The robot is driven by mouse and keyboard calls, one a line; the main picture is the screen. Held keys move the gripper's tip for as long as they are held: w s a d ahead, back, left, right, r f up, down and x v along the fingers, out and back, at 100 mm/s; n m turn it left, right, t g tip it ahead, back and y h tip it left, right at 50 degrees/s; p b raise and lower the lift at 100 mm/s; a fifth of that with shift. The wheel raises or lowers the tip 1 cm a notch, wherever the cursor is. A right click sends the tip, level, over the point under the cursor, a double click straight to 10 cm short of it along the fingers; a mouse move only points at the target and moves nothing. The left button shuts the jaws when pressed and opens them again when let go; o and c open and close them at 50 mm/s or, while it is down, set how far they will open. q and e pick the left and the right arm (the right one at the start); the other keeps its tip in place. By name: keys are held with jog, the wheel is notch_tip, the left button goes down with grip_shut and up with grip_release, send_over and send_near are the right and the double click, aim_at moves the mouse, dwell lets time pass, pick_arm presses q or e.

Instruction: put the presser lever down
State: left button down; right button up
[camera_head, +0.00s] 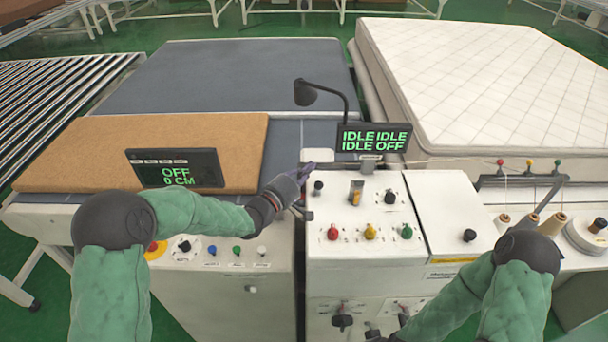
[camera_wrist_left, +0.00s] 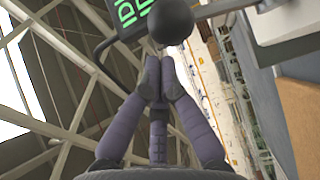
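My left gripper (camera_head: 304,172) is at the left edge of the white control machine, by its grey head. In the left wrist view its two purple-grey fingers (camera_wrist_left: 158,78) come together at the tips, with nothing visible between them. A round black knob (camera_wrist_left: 168,20) on a grey bar, likely the presser lever, shows just beyond the fingertips; I cannot tell whether they touch it. I cannot clearly make out the lever in the head view. My right arm comes in at the lower right, and its gripper is below the picture edge.
A status display (camera_head: 373,138) and a black lamp (camera_head: 305,93) stand behind the machine. A brown pad (camera_head: 90,150) lies on the left table, behind a small display (camera_head: 175,168). A white mattress (camera_head: 500,80) lies at the back right. Thread cones (camera_head: 552,224) stand at the right.

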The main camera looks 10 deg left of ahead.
pick_arm(q)
jog(key=s+a+f, duration=0.5)
jog(key=shift+s+a+f+b, duration=0.15)
jog(key=shift+s+a+b, duration=0.2)
jog(key=shift+b, duration=0.1)
pick_arm(e)
jog(key=shift+w+a+f, duration=0.1)
jog(key=shift+a+f, duration=0.15)
jog(key=shift+a, duration=0.05)
